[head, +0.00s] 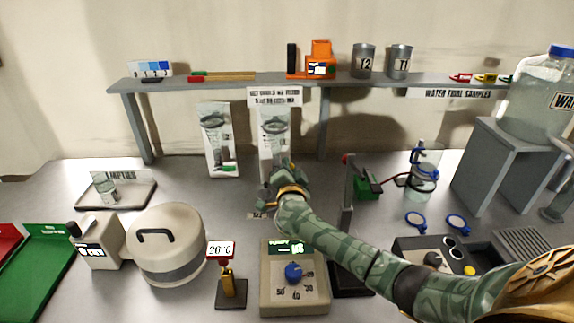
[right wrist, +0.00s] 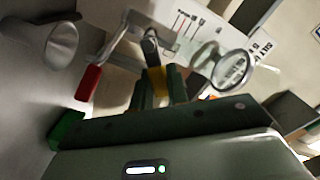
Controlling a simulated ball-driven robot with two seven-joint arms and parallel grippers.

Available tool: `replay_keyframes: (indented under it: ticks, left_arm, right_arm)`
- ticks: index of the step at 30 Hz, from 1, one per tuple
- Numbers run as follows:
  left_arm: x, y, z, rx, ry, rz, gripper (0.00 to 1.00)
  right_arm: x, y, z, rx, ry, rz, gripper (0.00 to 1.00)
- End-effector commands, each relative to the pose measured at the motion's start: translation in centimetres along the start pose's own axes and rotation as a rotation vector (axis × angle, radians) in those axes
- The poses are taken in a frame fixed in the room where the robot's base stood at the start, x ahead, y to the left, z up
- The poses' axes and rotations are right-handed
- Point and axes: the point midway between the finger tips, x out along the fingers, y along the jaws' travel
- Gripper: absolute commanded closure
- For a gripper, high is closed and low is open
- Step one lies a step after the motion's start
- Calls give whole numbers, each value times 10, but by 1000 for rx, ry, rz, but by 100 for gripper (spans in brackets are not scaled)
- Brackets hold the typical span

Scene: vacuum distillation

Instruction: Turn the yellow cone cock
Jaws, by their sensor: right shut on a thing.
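The yellow cone cock (right wrist: 157,78) shows in the right wrist view as a small yellow piece between my fingertips, beside clear glassware. My right gripper (right wrist: 160,92) is shut on it. In the head view my right gripper (head: 284,180) reaches the middle of the bench, in front of the white poster boards. There the hand hides most of the cock and the glass around it. My left gripper is not in view.
A red-handled piece (right wrist: 88,83) and a round glass part (right wrist: 232,68) are close to the gripper. A grey post (head: 347,200) stands right of it. A shelf (head: 230,84) runs behind.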

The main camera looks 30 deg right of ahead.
Motion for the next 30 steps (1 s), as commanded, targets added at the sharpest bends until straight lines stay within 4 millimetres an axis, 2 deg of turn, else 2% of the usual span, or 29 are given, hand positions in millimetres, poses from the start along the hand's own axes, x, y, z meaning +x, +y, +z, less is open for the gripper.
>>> replay_keyframes:
  ticks: [18, 30]
  left_arm:
    - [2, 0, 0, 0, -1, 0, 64]
    - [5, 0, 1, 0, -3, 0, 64]
  right_arm:
    - [-1, 25, 8, 527, -1, 5, 100]
    - [-1, 30, 12, 678, -1, 4, 100]
